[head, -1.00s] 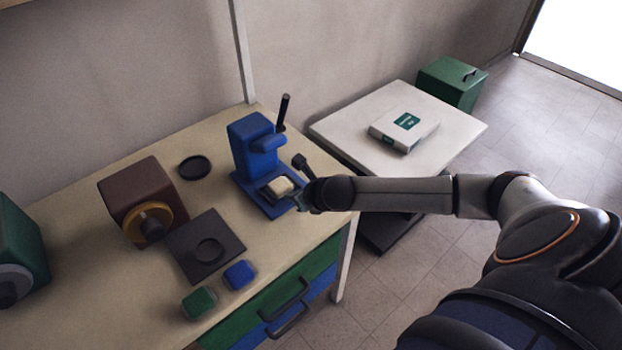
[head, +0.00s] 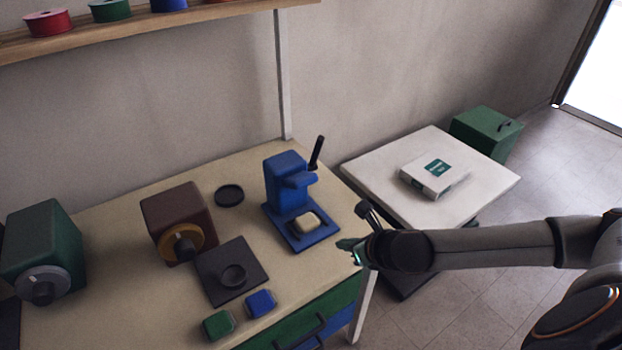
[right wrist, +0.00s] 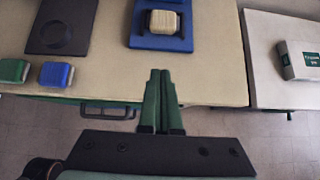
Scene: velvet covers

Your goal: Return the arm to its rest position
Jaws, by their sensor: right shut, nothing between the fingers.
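My right gripper (head: 352,248) is at the workbench's front right corner, to the right of the blue press (head: 288,185) and apart from it. In the right wrist view its green fingers (right wrist: 161,78) are together with nothing between them. A cream cushion-like block (head: 306,222) sits on the base of the press; it also shows in the right wrist view (right wrist: 162,22), beyond my fingertips. My right arm comes in from the right edge. My left gripper is not in view.
The bench (head: 110,215) holds a brown machine (head: 172,212), a green machine (head: 42,240), a dark plate (head: 254,279), a black disc (head: 229,195), and green (head: 217,324) and blue (head: 261,303) blocks. A white side table (head: 376,173) carries a white box (head: 425,182). Drawers lie below.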

